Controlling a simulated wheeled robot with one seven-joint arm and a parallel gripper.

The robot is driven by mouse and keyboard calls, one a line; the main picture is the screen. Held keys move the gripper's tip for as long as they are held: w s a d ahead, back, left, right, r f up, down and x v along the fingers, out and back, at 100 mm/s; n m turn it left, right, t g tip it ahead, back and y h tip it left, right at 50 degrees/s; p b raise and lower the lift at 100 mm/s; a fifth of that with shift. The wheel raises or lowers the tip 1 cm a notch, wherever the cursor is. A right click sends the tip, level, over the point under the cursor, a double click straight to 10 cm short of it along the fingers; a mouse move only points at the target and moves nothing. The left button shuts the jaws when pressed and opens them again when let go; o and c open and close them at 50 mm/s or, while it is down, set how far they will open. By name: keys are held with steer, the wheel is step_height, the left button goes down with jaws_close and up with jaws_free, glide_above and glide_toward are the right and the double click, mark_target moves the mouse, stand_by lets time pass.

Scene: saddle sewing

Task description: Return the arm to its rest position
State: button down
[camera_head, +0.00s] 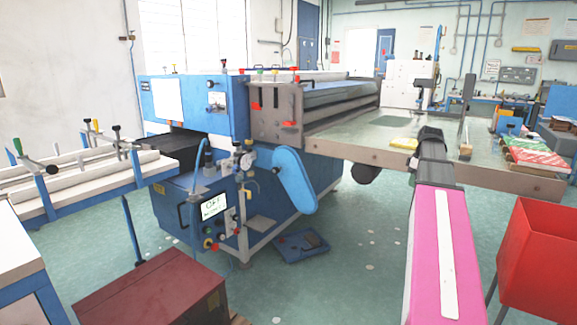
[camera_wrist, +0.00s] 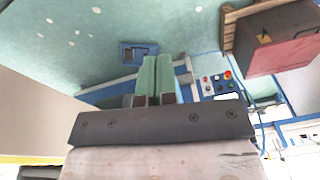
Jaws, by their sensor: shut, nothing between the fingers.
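My arm (camera_head: 436,245) shows in the head view as a long pink link with a white strip, rising from the bottom right to a dark joint in front of the metal table. My gripper (camera_wrist: 155,78) shows in the wrist view. Its two green fingers are together, side by side, with nothing between them. They hang clear in front of the blue machine's side and the floor, touching nothing that I can see. The fingers cannot be made out in the head view.
A large blue machine (camera_head: 225,190) stands left of my arm. A metal table (camera_head: 355,135) lies behind the arm, with a yellow item (camera_head: 404,143) on it. A red bin (camera_head: 540,255) stands close on the right. A dark red box (camera_head: 155,290) and blue pedal (camera_head: 301,246) are on the floor.

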steer(key=s+a+f+m, duration=0.3)
steer(key=s+a+f, duration=0.2)
steer(key=a+f, duration=0.4)
steer(key=s+a+f+m+h, duration=0.1)
steer(key=s+a+f+m, duration=0.2)
steer(key=a+f, duration=0.6)
steer(key=s+a+f+m, duration=0.3)
steer(key=s+a+f, duration=0.4)
steer(key=f, duration=0.8)
steer(key=a, duration=0.2)
steer(key=shift+s+a+g, duration=0.3)
steer(key=shift+s+g, duration=0.05)
steer(key=shift+g, duration=0.05)
